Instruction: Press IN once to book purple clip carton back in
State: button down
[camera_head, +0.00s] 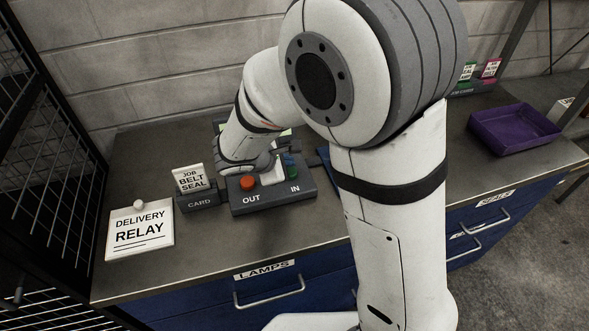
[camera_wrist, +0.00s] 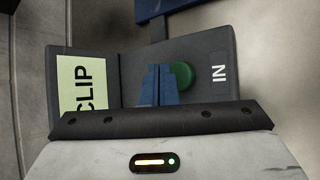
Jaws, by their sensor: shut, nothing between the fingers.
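The control box (camera_head: 270,202) sits on the bench with a red button (camera_head: 248,183) above OUT and a green button above IN. The green IN button (camera_wrist: 183,75) shows in the wrist view, partly covered by my fingers. My gripper (camera_wrist: 159,84) has its blue fingers shut and empty, just in front of the button. I cannot tell whether the fingertips touch it. A pale green display (camera_wrist: 82,90) on the box reads CLIP. My arm hides part of the box in the head view. I see no carton that I can identify for sure.
A card holder (camera_head: 198,198) reading JOB BELT SEAL and a DELIVERY RELAY sign (camera_head: 140,238) stand left of the box. A purple open tray (camera_head: 515,130) sits at the bench's right. A black mesh cage (camera_head: 45,150) borders the left side.

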jog(key=shift+f, duration=0.15)
dwell(0.8)
jog(key=shift+s+f+b, duration=0.15)
jog(key=shift+f+b, duration=0.15)
jog(key=shift+b, duration=0.35)
jog(key=shift+f+b, duration=0.5)
jog(key=shift+b, duration=0.05)
dwell(0.4)
jog(key=shift+r, duration=0.1)
jog(key=shift+r+p, duration=0.65)
jog(key=shift+r, duration=0.2)
jog(key=shift+r+p, duration=1.8)
jog(key=shift+r, duration=0.8)
jog(key=shift+f, duration=0.1)
